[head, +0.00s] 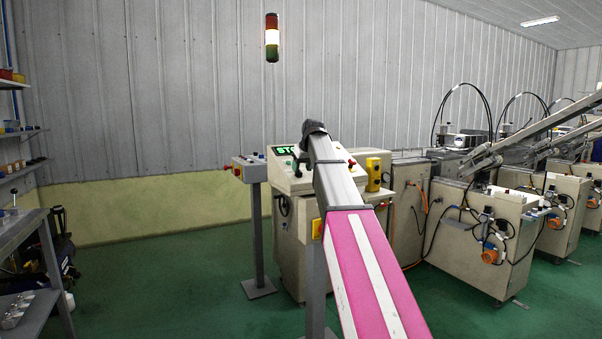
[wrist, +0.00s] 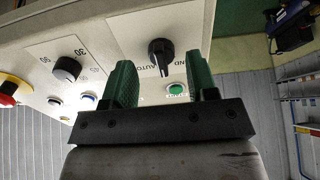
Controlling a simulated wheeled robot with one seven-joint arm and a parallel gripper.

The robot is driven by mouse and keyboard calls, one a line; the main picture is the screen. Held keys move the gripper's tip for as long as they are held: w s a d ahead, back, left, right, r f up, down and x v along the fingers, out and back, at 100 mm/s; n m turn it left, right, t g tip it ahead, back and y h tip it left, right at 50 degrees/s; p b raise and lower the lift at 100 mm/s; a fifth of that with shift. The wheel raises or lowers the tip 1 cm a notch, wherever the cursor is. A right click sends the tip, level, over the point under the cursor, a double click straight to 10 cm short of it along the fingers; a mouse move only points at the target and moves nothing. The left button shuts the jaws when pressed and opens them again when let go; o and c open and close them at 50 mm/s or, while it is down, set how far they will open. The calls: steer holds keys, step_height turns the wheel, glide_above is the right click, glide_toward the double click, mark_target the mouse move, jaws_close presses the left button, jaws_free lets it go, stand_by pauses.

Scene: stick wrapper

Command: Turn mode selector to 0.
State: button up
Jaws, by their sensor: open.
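The mode selector (wrist: 159,52) is a black knob on the pale control panel (wrist: 115,22) in the wrist view, with partly readable lettering "AUTO" and "ND" beside it. My gripper (wrist: 162,72) is open, with its two green fingers apart. In the picture the fingers lie to either side of and below the knob; I cannot tell whether they touch it. In the head view the panel (head: 284,178) stands in the middle, largely behind my arm, and the selector cannot be made out there.
In the wrist view a second black knob (wrist: 67,69) marked 30 and 90, a green button (wrist: 176,89) and a red emergency button (wrist: 9,91) share the panel. In the head view a post-mounted box (head: 250,170) stands left of the machine. Green floor (head: 150,270) is clear at left.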

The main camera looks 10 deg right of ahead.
steer(key=v, duration=0.8)
steer(key=s+f+m+g, duration=0.1)
steer(key=s+f, duration=0.2)
steer(key=f, duration=0.9)
steer(key=s+a+f+g, duration=0.1)
steer(key=s+f, duration=0.2)
steer(key=f, duration=0.8)
steer(key=s+f+m+g, duration=0.1)
steer(key=s+f, duration=0.3)
steer(key=f, duration=0.8)
steer(key=s+f+m+g+h, duration=0.1)
steer(key=s+f+g, duration=0.1)
steer(key=s+f, duration=1.9)
step_height(320, 180, down, 4)
steer(key=shift+s+a+r+m+g+h, duration=0.25)
steer(key=shift+s+a+m+g+h, duration=0.05)
steer(key=shift+a+g+h, duration=0.1)
steer(key=shift+c, duration=1)
steer(key=shift+a, duration=0.15)
